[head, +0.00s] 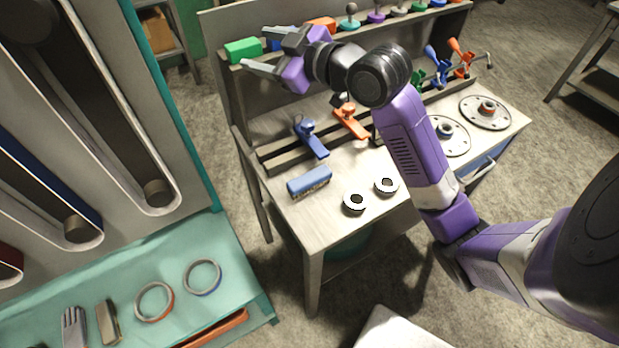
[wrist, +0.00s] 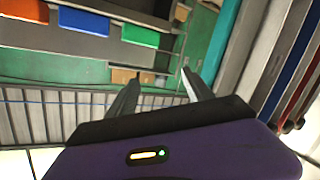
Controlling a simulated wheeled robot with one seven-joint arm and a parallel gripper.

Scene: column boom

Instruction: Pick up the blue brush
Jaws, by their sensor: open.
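The blue brush (head: 309,181) lies on the front left part of the workbench top, with dark bristles along its lower side. My gripper (head: 258,49) is raised well above and behind the brush, near the green block on the bench's upper shelf. Its fingers are apart, with nothing seen between them. In the wrist view, my gripper (wrist: 161,92) points away from the benchtop, and the brush does not show there.
Two dark-and-white rings (head: 354,203) lie right of the brush. Blue and orange clamps (head: 311,138) stand behind it. A green block (head: 243,50) sits on the upper shelf. A teal table (head: 235,250) with rings and a glove is at left.

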